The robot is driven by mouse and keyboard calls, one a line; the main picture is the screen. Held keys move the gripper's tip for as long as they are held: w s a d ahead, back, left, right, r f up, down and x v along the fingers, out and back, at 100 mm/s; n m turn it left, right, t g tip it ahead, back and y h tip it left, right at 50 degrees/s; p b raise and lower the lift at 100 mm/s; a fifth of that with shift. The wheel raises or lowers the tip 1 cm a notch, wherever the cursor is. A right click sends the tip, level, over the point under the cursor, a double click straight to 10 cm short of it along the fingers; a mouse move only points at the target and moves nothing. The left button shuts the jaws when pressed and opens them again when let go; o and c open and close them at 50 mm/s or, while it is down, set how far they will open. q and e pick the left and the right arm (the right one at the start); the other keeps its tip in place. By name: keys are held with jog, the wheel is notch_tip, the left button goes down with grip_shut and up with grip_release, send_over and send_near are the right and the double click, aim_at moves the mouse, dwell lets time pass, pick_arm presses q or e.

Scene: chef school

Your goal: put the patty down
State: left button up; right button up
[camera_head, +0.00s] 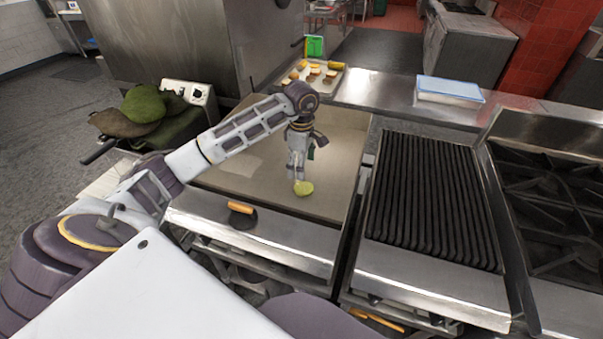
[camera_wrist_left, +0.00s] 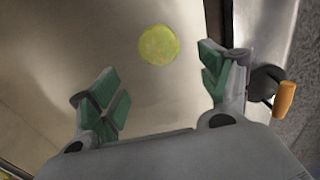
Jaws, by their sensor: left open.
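The patty appears as a flat, round, yellow-green disc (camera_head: 303,188) on the flat griddle (camera_head: 335,150), near its front edge. In the left wrist view the disc (camera_wrist_left: 158,45) lies on the griddle plate beyond the fingertips, with clear plate around it. My left gripper (camera_head: 299,174) points down just behind the disc in the head view. In the wrist view its green-padded fingers (camera_wrist_left: 162,82) are spread wide with nothing between them. I cannot tell its exact height above the plate. My right gripper is not in view.
A ribbed grill (camera_head: 430,200) stands right of the griddle, then burners (camera_head: 560,200). Behind are a tray of several food pieces (camera_head: 335,85) and a blue-lidded container (camera_head: 450,90).

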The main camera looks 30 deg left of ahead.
pick_arm(q)
jog(key=shift+r, duration=1.6)
